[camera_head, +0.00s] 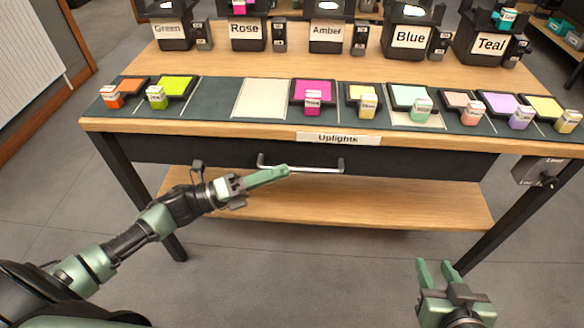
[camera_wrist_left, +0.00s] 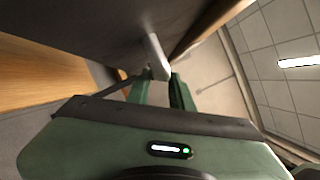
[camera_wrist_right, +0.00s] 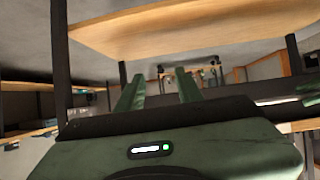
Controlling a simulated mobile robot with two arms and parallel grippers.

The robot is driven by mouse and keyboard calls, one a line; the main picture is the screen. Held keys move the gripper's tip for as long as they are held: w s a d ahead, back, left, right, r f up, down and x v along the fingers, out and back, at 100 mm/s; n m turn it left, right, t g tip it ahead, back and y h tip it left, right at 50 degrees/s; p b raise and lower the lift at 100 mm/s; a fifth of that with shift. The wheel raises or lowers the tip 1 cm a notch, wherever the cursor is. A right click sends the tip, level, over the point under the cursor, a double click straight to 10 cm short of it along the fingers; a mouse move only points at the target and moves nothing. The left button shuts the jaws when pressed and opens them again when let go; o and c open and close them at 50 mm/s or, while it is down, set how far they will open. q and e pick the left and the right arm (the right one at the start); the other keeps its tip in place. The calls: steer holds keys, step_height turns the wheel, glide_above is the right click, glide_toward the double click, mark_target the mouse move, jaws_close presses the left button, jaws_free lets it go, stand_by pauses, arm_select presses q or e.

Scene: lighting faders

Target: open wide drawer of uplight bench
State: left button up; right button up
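The uplight bench (camera_head: 250,128) has a wide dark drawer (camera_head: 400,162) under its "Uplights" label (camera_head: 338,138). The drawer front looks flush under the top. A grey bar handle (camera_head: 325,170) runs along its front. My left gripper (camera_head: 284,171) is at the left part of this handle. In the left wrist view the handle (camera_wrist_left: 157,58) reaches between my left fingertips (camera_wrist_left: 161,80), which sit close on it; the contact itself is partly hidden. My right gripper (camera_head: 438,268) is open and empty, low in front of the bench's right side, apart from it.
Coloured fader blocks and swatches, such as the magenta one (camera_head: 313,95), line the bench top. Labelled lamps, such as Amber (camera_head: 328,30), stand behind. A wooden lower shelf (camera_head: 400,205) lies below the drawer. A small lever box (camera_head: 540,172) hangs at the right. The floor in front is clear.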

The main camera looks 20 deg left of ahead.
mark_target(291, 167)
arm_select(q)
steer(key=shift+x, duration=1.75)
steer(key=shift+c, duration=0.3)
jaws_close()
